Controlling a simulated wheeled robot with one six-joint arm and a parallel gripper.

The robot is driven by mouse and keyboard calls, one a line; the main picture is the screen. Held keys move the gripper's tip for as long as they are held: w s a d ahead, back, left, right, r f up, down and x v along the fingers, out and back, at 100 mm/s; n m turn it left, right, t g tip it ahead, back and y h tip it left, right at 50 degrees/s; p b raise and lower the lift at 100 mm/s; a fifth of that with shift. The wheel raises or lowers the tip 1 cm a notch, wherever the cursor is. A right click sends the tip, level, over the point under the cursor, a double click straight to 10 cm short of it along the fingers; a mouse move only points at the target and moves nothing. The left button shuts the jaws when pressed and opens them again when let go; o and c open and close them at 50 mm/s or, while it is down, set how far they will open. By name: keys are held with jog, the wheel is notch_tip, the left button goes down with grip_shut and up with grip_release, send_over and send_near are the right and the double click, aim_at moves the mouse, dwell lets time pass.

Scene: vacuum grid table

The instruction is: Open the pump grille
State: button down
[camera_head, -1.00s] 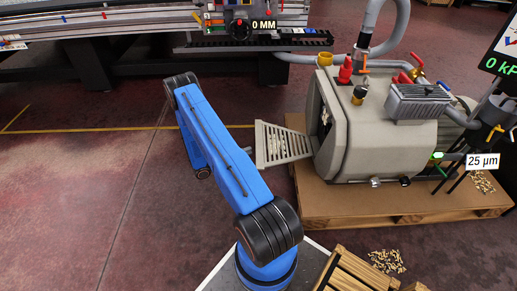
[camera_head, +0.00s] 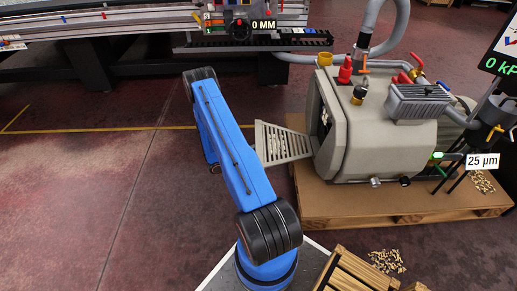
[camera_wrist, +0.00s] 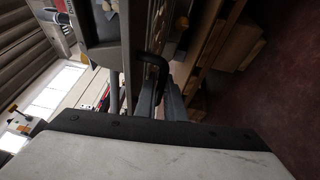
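The pump (camera_head: 370,135) is a beige-grey housing on a wooden pallet. Its slatted grille (camera_head: 285,143) stands swung outward from the pump's left side, with an opening (camera_head: 326,118) visible behind it. My blue arm stands just left of the grille in the head view and hides my gripper there. In the wrist view, the fingers of my gripper (camera_wrist: 160,106) are close to a black bent handle (camera_wrist: 154,68) beside a grey frame (camera_wrist: 122,45), which looks like the grille's edge. I cannot tell whether the fingers touch or enclose the handle.
The pallet (camera_head: 400,207) extends under the pump. A wooden crate (camera_head: 355,272) stands at the front beside my base. Small brass-coloured pieces (camera_head: 386,261) lie on the floor. A long machine table (camera_head: 120,28) runs along the back. The floor at left is clear.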

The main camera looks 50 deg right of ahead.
aim_at(259, 142)
jog(key=shift+m+t+y, duration=0.4)
jog(key=shift+t+y, duration=0.1)
jog(key=shift+y, duration=0.4)
jog(key=shift+d+r, duration=0.1)
jog(key=shift+r, duration=2.5)
jog(key=c, duration=2.1)
grip_release()
jog(key=v, duration=1.7)
jog(key=shift+a, duration=0.3)
jog(key=shift+f, duration=0.1)
